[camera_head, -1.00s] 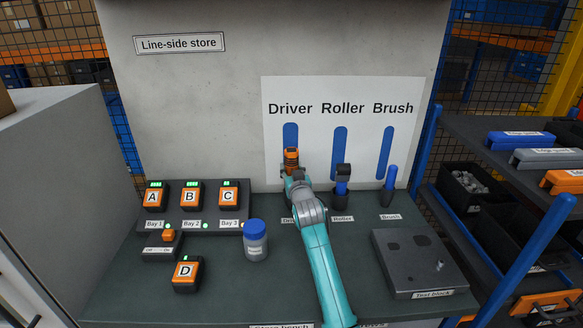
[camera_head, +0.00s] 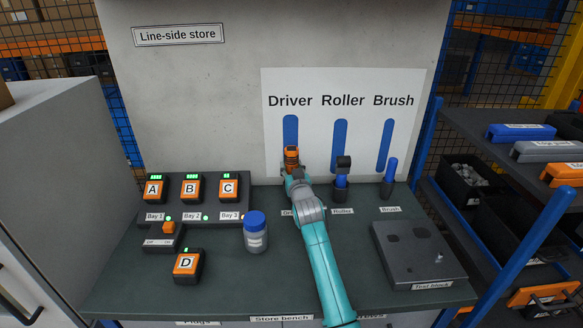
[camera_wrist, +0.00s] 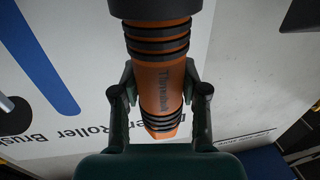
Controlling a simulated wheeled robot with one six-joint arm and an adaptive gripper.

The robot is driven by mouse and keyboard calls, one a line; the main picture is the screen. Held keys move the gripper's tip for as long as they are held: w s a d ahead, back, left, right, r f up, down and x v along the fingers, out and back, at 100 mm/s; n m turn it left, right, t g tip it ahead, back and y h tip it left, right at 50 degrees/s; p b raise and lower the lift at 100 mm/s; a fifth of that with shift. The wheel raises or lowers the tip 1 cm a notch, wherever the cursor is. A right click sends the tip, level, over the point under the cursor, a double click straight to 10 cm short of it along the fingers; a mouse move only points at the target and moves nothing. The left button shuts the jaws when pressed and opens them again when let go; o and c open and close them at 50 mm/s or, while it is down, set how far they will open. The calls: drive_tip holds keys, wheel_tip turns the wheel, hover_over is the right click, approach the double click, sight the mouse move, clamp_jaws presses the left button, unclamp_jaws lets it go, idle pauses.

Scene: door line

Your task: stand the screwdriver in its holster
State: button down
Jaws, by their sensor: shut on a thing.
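The screwdriver has an orange handle with black bands. In the head view its upper part (camera_head: 291,155) stands upright in front of the Driver outline. In the wrist view the handle (camera_wrist: 162,85) fills the space between the fingers. My gripper (camera_wrist: 160,98) is shut on this handle, one finger on each side. In the head view my gripper (camera_head: 290,172) is partly covered by my own arm. The holster at the Driver place and the screwdriver's lower end are hidden behind my arm. I cannot tell whether the tip is inside the holster.
To the right stand the roller (camera_head: 342,166) and the brush (camera_head: 390,172) in their holders. A blue-lidded jar (camera_head: 255,237) stands left of my arm. The test block (camera_head: 417,255) lies to the right. Batteries (camera_head: 190,187) sit at the left. The backboard (camera_head: 345,85) is close behind.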

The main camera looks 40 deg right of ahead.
drive_tip(key=c, duration=0.5)
unclamp_jaws()
drive_tip(key=shift+r, duration=0.1)
drive_tip(key=shift+s, duration=0.15)
drive_tip(key=v, duration=1.2)
